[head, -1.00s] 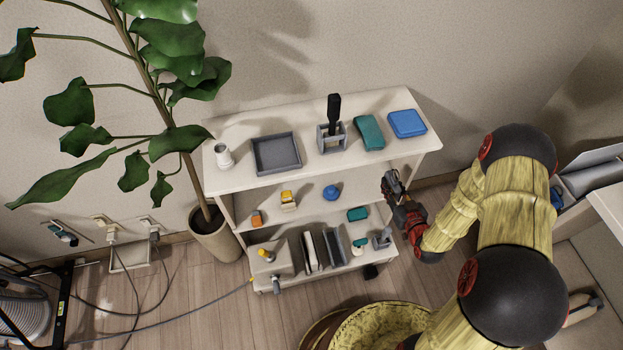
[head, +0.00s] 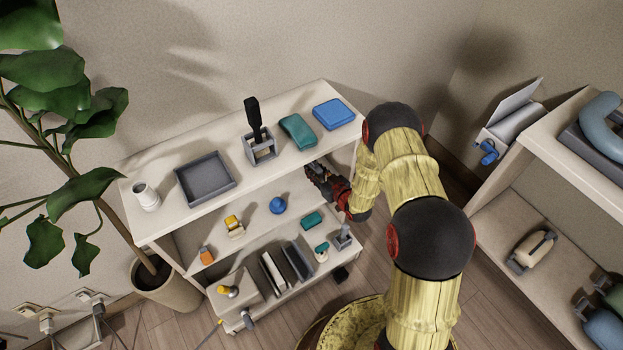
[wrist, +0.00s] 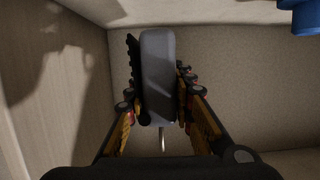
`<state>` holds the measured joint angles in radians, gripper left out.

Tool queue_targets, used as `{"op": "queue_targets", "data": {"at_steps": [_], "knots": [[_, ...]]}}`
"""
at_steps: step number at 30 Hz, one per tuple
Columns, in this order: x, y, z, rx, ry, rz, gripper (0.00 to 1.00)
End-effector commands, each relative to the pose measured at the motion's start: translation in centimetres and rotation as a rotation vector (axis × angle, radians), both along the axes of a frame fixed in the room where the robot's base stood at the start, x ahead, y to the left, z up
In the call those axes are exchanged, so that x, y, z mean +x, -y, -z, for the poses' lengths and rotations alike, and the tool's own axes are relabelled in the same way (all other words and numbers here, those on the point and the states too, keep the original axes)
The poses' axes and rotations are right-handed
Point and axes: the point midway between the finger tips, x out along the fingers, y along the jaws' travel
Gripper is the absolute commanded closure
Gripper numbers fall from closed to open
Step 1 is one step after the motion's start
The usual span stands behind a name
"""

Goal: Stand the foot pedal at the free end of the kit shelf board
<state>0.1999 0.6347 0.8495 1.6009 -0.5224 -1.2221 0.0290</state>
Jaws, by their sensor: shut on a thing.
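My gripper (wrist: 158,85) is shut on a grey, rounded, slab-like thing (wrist: 158,65), seemingly the foot pedal, which stands upright between the fingers in the wrist view. A thin light piece shows below it. In the head view my gripper (head: 318,172) is at the right end of the white shelf unit, just below its top board (head: 225,155). The held pedal is too small to make out there. The middle board (head: 250,222) carries small orange, yellow, blue and teal things. Which board is the kit shelf board I cannot tell.
The top board holds a white jar (head: 146,196), grey tray (head: 205,178), grey holder (head: 260,150), teal pad (head: 298,131) and blue box (head: 334,114). Several things crowd the lower board. A blue thing (wrist: 300,18) shows at the wrist view's upper right. Another shelf (head: 560,130) stands right.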

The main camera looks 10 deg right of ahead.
Motion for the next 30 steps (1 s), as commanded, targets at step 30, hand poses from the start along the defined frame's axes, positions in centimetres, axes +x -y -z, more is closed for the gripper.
{"op": "queue_targets", "data": {"at_steps": [30], "knots": [[1.5, -0.5, 5.1, 0.0, 0.0, 0.0, 0.71]]}}
